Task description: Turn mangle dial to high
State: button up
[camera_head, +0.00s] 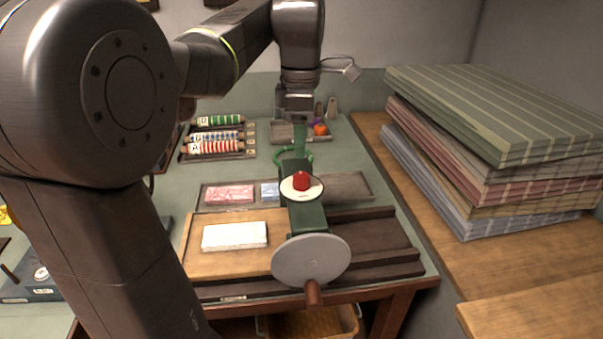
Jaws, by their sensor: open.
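The mangle (308,219) is a dark green machine on the green-topped bench. Its dial is a red knob (301,181) on a white round plate (288,191) on top of the machine. The plate's markings and the dial's setting are too small to read. A grey disc (298,262) with a wooden handle (313,292) stands at the mangle's near end. My gripper (298,120) is beyond the dial in the picture, pointing down, apart from the knob and empty. Its fingertips are small and hard to make out.
Folded striped cloth (500,120) is stacked high on the right wooden counter. A tray of colored rolls (217,145) lies at the back left. A shallow tray with pink and blue cloth (229,194) and a wooden board with white cloth (234,236) lie left of the mangle.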

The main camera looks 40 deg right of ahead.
aim_at(302, 176)
jog(key=f, duration=0.9)
jog(key=shift+w+d+b, duration=0.1)
jog(key=shift+w+b, duration=0.1)
jog(key=shift+b, duration=0.2)
jog(key=c, duration=1)
